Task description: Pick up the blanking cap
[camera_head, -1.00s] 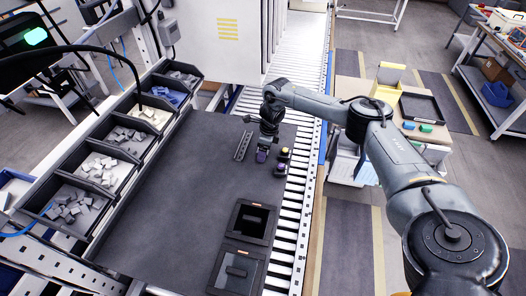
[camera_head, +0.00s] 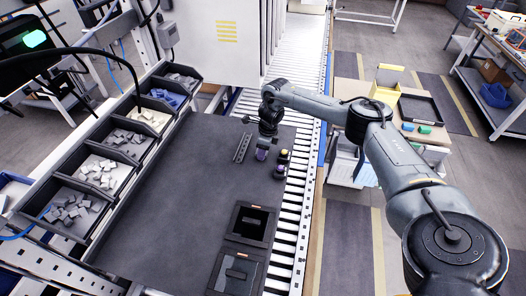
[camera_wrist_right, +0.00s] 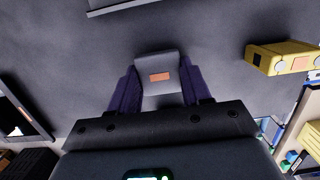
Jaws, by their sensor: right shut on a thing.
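My right gripper (camera_head: 262,154) is over the dark table, near its right edge by the roller conveyor. In the right wrist view its two purple fingers (camera_wrist_right: 160,92) are shut on a grey block with an orange patch, the blanking cap (camera_wrist_right: 158,72). The fingers press on its left and right sides. In the head view the cap is hard to make out below the gripper, and I cannot tell whether it touches the table. My left gripper is not in view.
A grey slotted rail (camera_head: 242,147) lies just left of the gripper. Two open dark trays (camera_head: 234,239) lie nearer. Parts bins (camera_head: 127,137) line the left edge. The table's middle is clear.

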